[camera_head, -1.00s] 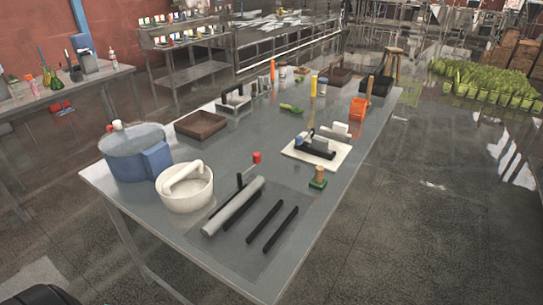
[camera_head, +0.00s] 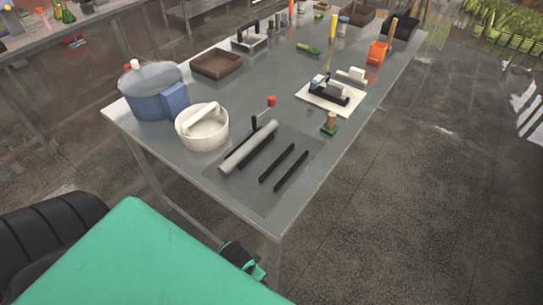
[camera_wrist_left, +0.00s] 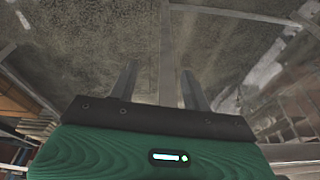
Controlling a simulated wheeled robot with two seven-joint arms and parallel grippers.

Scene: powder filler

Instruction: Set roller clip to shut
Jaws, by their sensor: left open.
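A grey roller (camera_head: 249,147) lies slantwise on a darker mat (camera_head: 302,146) near the front of the table. A thin lever with a red knob (camera_head: 271,101) and a short black upright piece (camera_head: 254,123) stand by it. I cannot make out which part is the clip, or whether it is open or shut. My left gripper (camera_wrist_left: 160,68) is open and empty in the left wrist view, its two dark fingers apart over the floor. In the head view a green link of my arm fills the lower left, below the table's front edge. My right gripper is not seen.
Two black bars (camera_head: 284,167) lie right of the roller. A white pot (camera_head: 202,133) and a blue drum (camera_head: 150,98) stand left of it.

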